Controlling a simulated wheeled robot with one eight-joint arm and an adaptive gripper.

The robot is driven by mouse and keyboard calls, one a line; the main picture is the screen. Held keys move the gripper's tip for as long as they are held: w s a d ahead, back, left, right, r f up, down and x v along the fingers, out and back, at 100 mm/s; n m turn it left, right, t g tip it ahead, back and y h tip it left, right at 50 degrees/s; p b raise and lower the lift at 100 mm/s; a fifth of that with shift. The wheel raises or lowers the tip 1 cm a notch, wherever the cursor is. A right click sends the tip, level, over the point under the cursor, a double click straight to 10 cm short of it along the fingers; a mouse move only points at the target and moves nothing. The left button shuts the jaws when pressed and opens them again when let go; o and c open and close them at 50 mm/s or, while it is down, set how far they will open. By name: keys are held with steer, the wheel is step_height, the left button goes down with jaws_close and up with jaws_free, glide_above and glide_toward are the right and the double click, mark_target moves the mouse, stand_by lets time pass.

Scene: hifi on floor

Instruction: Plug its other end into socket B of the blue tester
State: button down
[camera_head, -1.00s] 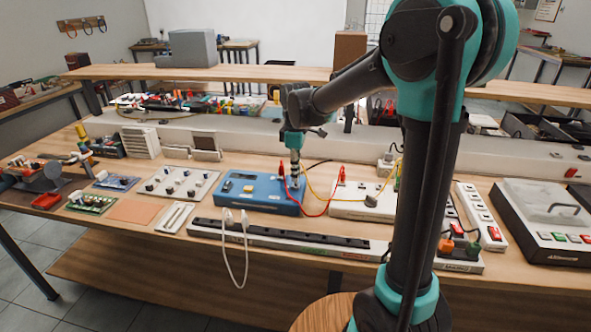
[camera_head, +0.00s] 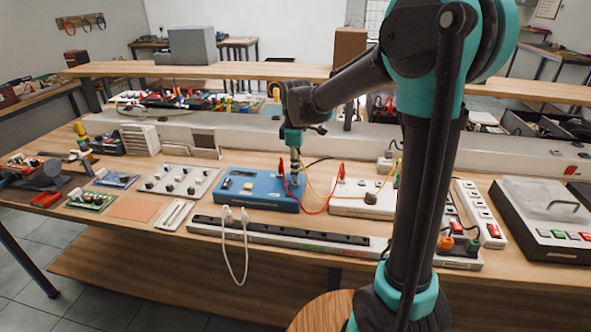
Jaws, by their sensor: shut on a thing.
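The blue tester (camera_head: 246,188) lies on the bench at the middle, with a small display at its left part. My gripper (camera_head: 295,180) points down at the tester's right end. It is shut, apparently on the end of the yellow lead (camera_head: 318,190); the fingers hide the plug. The yellow lead runs right towards the white strips. A red lead (camera_head: 322,209) loops between a red plug (camera_head: 281,166) on the tester, just left of my gripper, and another red plug (camera_head: 342,172) on the white unit at right. Socket labels are too small to read.
A white unit (camera_head: 358,203) stands right of the tester, and a grey case (camera_head: 540,222) far right. A knob panel (camera_head: 180,183) lies left. The raised shelf (camera_head: 250,73) is behind.

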steer(key=shift+f, duration=0.95)
stand_by(2.5)
steer(key=c, duration=1.4)
jaws_free()
steer(key=shift+c, duration=0.2)
step_height(320, 180, up, 17)
